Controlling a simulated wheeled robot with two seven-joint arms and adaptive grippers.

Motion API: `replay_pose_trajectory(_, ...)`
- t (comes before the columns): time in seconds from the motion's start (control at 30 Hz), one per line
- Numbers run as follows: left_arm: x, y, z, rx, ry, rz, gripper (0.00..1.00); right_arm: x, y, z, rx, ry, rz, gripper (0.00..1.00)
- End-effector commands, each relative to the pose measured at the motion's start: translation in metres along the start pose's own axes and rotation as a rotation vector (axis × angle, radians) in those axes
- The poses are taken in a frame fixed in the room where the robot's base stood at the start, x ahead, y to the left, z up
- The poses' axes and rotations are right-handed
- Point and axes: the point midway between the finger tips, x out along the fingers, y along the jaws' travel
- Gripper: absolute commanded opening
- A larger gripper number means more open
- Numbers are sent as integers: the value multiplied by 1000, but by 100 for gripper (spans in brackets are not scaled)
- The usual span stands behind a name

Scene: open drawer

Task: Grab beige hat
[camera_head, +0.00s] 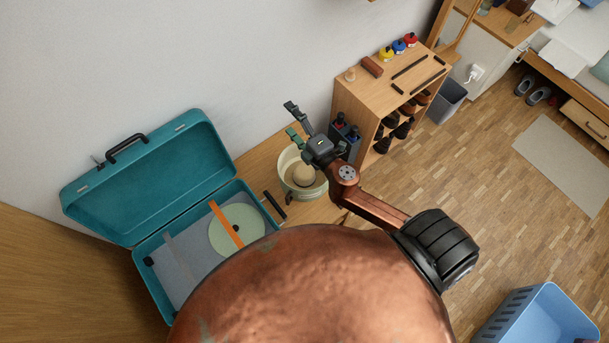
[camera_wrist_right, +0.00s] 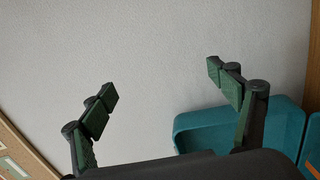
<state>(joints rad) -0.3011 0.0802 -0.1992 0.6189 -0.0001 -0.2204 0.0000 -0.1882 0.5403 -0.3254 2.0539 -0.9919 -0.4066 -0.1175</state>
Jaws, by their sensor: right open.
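A beige rounded thing (camera_head: 304,174), which looks like the hat, sits inside a cream round container (camera_head: 286,160) on a wooden surface, partly hidden by my right gripper. My right gripper (camera_head: 290,118) is open and empty, above and beside the container, its fingers pointing toward the wall. The right wrist view shows its two fingers spread with nothing between them (camera_wrist_right: 162,80); the hat does not show there. My left gripper is not in view.
An open teal case (camera_head: 150,180) with a pale green disc (camera_head: 236,230) stands left of the container. A wooden shelf (camera_head: 350,105) with shoes and bottles stands to the right. A blue basket (camera_head: 540,315) is at lower right. The floor between is mostly clear.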

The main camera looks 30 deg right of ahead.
Motion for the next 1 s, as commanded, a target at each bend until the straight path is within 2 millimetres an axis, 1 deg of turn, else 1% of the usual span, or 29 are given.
replay_pose_trajectory(0.03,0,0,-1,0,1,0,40,12,1,-34,-171,138,31,82)
replay_pose_trajectory(0.07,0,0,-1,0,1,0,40,15,-4,-55,-276,223,45,82)
replay_pose_trajectory(0.1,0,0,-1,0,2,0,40,16,-16,-81,-418,338,53,82)
replay_pose_trajectory(0.17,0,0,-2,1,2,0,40,13,-46,-110,-633,508,44,82)
replay_pose_trajectory(0.2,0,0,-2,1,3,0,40,9,-73,-120,-778,618,23,82)
replay_pose_trajectory(0.23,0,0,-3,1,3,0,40,5,-95,-123,-882,697,-1,82)
replay_pose_trajectory(0.27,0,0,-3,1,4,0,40,1,-118,-121,-983,770,-31,82)
replay_pose_trajectory(0.3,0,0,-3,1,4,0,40,-5,-148,-112,-1111,862,-81,82)
replay_pose_trajectory(0.37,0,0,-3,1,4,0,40,-14,-190,-86,-1283,983,-171,82)
replay_pose_trajectory(0.4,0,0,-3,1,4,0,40,-20,-212,-64,-1382,1049,-235,82)
replay_pose_trajectory(0.47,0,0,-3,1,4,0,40,-27,-238,-28,-1504,1130,-333,82)
replay_pose_trajectory(0.5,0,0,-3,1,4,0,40,-31,-250,-6,-1568,1170,-391,82)
replay_pose_trajectory(0.6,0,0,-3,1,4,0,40,-38,-266,34,-1666,1234,-499,82)
replay_pose_trajectory(0.7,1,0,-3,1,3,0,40,-41,-275,53,-1707,1262,-552,82)
replay_pose_trajectory(0.77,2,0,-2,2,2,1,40,-41,-281,56,-1714,1268,-565,82)
replay_pose_trajectory(1.0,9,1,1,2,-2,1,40,-33,-305,52,-1714,1269,-564,82)
